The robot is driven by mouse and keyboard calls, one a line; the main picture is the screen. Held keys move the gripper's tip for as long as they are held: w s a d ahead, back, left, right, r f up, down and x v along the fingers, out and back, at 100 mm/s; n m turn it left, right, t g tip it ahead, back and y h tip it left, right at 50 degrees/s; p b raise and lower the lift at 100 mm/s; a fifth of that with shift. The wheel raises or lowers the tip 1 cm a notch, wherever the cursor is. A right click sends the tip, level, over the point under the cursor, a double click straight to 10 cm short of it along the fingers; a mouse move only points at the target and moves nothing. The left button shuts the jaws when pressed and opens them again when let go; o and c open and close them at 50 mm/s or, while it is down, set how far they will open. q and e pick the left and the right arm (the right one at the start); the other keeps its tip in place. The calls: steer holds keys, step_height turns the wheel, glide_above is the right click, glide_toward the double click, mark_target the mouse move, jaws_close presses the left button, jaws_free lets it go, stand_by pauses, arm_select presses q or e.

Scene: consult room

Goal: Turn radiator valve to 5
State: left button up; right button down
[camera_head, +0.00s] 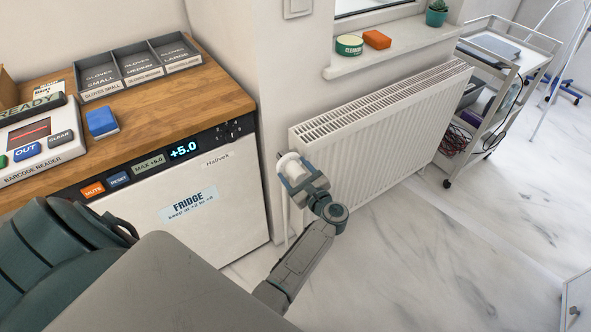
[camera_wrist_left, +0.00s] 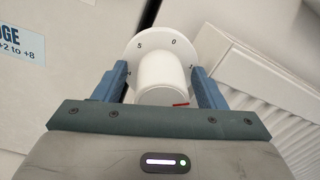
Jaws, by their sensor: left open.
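The white radiator valve (camera_wrist_left: 160,72) is a round knob in front of a disc-shaped dial in the left wrist view. The numbers 5 and 0 show near the top of the dial, and a red mark shows low on the right of the knob. In the head view the valve (camera_head: 291,163) sits at the left end of the white radiator (camera_head: 390,135). My left gripper (camera_head: 293,177) is at the valve, with its blue fingers (camera_wrist_left: 160,85) open on either side of the knob. Whether they touch it is not clear. My right gripper is not in view.
A white fridge (camera_head: 200,205) under a wooden counter (camera_head: 190,98) stands left of the valve. A windowsill (camera_head: 400,45) with a green tin and an orange block is above the radiator. A trolley (camera_head: 490,75) stands right. The marble floor between is clear.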

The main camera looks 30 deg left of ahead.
arm_select(q)
steer(key=c, duration=1)
